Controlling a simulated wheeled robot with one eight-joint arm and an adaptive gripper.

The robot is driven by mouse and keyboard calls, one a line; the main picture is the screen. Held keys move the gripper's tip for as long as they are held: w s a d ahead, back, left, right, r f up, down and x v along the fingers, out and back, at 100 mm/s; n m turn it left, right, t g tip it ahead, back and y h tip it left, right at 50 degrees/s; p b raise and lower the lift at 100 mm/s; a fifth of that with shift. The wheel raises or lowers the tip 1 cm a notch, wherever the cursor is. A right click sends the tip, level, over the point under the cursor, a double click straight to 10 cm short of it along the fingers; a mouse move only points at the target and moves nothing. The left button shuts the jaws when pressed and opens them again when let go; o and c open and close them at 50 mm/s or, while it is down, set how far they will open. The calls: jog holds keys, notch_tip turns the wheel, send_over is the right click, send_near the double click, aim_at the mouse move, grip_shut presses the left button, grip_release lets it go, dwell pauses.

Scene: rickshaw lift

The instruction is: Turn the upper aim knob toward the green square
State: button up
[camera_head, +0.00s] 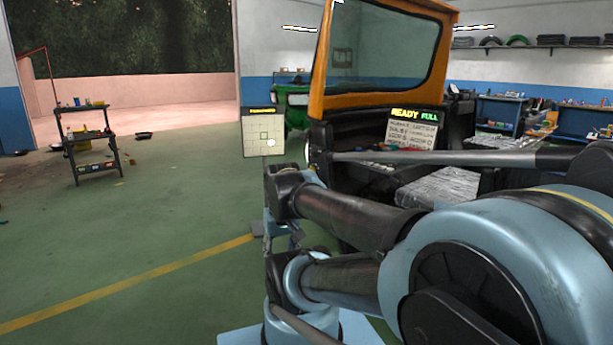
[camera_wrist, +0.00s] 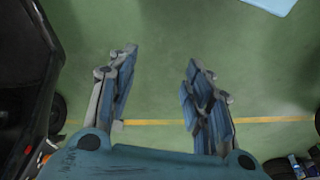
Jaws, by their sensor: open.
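A pale aim board (camera_head: 249,150) with a grid stands left of the orange-framed vehicle (camera_head: 320,75) in the head view. A small green square (camera_head: 264,136) is at the board's middle, and a white spot (camera_head: 271,142) lies just below and right of it. The upper aim knob cannot be made out in either view; my arm covers much of the vehicle's front. My gripper (camera_wrist: 160,72) is open and empty in the wrist view, its two blue fingers spread over the green floor, apart from anything.
The vehicle's dark body (camera_wrist: 25,75) is close along the left edge of the wrist view. A lit sign (camera_head: 413,130) reads "READY FULL". A small cart (camera_head: 88,140) stands at the left. The green floor left of the yellow line (camera_head: 130,285) is largely clear.

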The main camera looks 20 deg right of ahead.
jog(key=w+d+r+n+h, duration=0.35)
jog(key=w+d, duration=0.25)
jog(key=w, duration=0.6)
jog(key=w+d+r+n+h, duration=0.3)
jog(key=w+d+r+h, duration=0.25)
jog(key=w, duration=0.65)
jog(key=w+f+n+t+h, duration=0.2)
jog(key=w+f+n+h, duration=0.15)
jog(key=w, duration=0.75)
jog(key=w+f+n+t+h, duration=0.2)
jog(key=w+n+h, duration=0.25)
jog(key=w, duration=0.75)
jog(key=x, duration=1.7)
jog(key=shift+f+m, duration=0.25)
jog(key=shift+m, duration=0.2)
jog(key=shift+s+d, duration=0.1)
jog(key=shift+c, duration=0.5)
jog(key=c, duration=1)
